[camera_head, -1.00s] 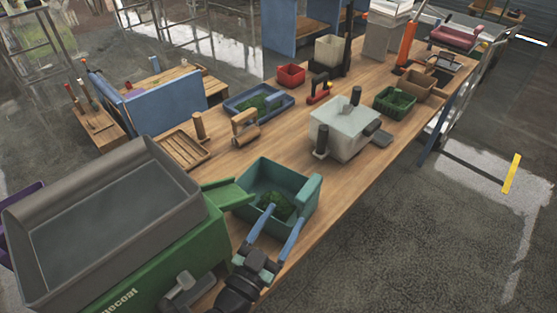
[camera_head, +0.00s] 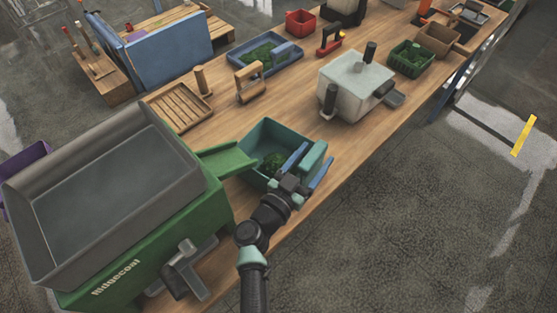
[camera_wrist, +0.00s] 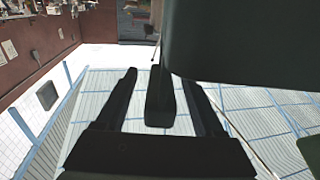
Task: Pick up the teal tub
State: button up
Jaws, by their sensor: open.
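The teal tub (camera_head: 287,139) stands upright on the workbench beneath the green chute, with green granular material (camera_head: 271,162) inside. It has a thick lighter ledge (camera_head: 314,158) along its right side. My gripper (camera_head: 317,155) is open at this right side. One blue finger shows on the inner side of the ledge, the other on its outer side; I cannot tell whether either touches. In the wrist view, the dark open fingers (camera_wrist: 160,98) flank a dark bar, and a large dark shape (camera_wrist: 240,40) fills the upper right; both are hard to identify.
The green filler machine (camera_head: 150,240) with a grey hopper stands left; its chute (camera_head: 225,160) reaches over the tub's left edge. A pale box-shaped device (camera_head: 355,85) stands behind right. A wooden tray (camera_head: 178,107) and blue tray (camera_head: 265,52) lie farther back. Floor is open at right.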

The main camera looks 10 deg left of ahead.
jog(key=shift+c, duration=0.3)
grip_shut()
dwell(1.1)
